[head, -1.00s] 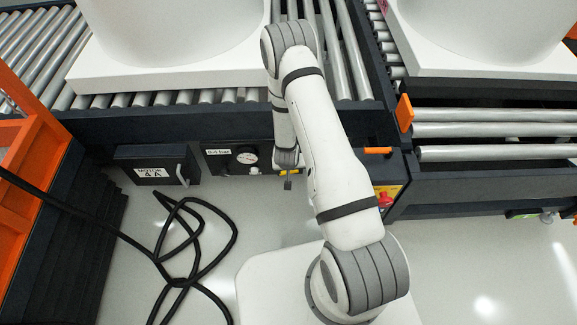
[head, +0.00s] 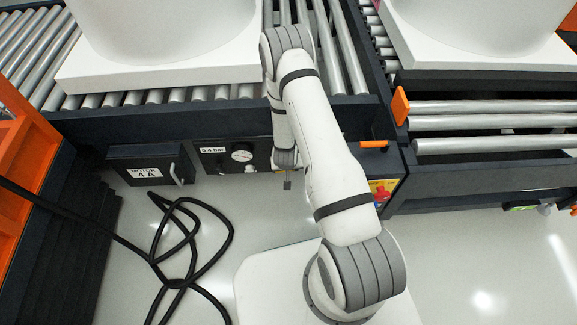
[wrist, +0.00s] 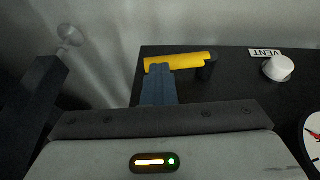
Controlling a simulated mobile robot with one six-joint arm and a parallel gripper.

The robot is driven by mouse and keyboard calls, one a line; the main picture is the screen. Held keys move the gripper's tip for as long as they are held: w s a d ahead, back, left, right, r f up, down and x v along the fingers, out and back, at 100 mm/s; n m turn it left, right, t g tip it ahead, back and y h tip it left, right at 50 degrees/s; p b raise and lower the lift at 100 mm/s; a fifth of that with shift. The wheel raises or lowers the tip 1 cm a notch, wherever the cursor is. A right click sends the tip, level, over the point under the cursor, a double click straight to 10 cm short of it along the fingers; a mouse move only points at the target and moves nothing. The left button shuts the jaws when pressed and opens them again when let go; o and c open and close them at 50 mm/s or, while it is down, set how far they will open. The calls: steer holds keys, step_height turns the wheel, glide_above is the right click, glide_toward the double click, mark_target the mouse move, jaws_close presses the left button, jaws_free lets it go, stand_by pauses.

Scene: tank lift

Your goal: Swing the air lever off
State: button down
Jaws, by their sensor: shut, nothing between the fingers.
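The yellow air lever (wrist: 178,62) lies sideways in the wrist view, running left from its dark pivot (wrist: 208,68) near the edge of the dark panel (wrist: 235,85). In the head view my gripper (head: 287,185) is small, in front of the air panel (head: 212,165), and the lever is hidden there.
A white knob (wrist: 278,68) sits beside a VENT label (wrist: 265,53). A gauge (head: 242,153) is on the air panel. The motor box (head: 150,170) stands to the left. Black cable (head: 185,240) lies on the floor. An orange handle (head: 373,144) is at the right.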

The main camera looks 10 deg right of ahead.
steer(key=p+v, duration=0.6)
steer(key=v, duration=0.8)
steer(key=shift+w+d, duration=0.3)
steer(key=shift+d, duration=0.1)
steer(key=shift+r, duration=0.15)
step_height(320, 180, up, 37)
steer(key=a+y+p, duration=0.2)
steer(key=a+p, duration=0.1)
steer(key=p, duration=1)
steer(key=s+d+r+p, duration=0.1)
steer(key=s+r+p, duration=0.3)
steer(key=r, duration=0.6)
steer(key=s+d+r+n+g+p, duration=0.1)
steer(key=s+r+p, duration=0.4)
steer(key=s+r, duration=0.4)
steer(key=s+d+r+p, duration=0.1)
steer(key=s+r+p, duration=0.3)
steer(key=r, duration=0.8)
steer(key=shift+s+d+r+n, duration=0.15)
steer(key=shift+s+r+n, duration=0.2)
steer(key=shift+s, duration=0.85)
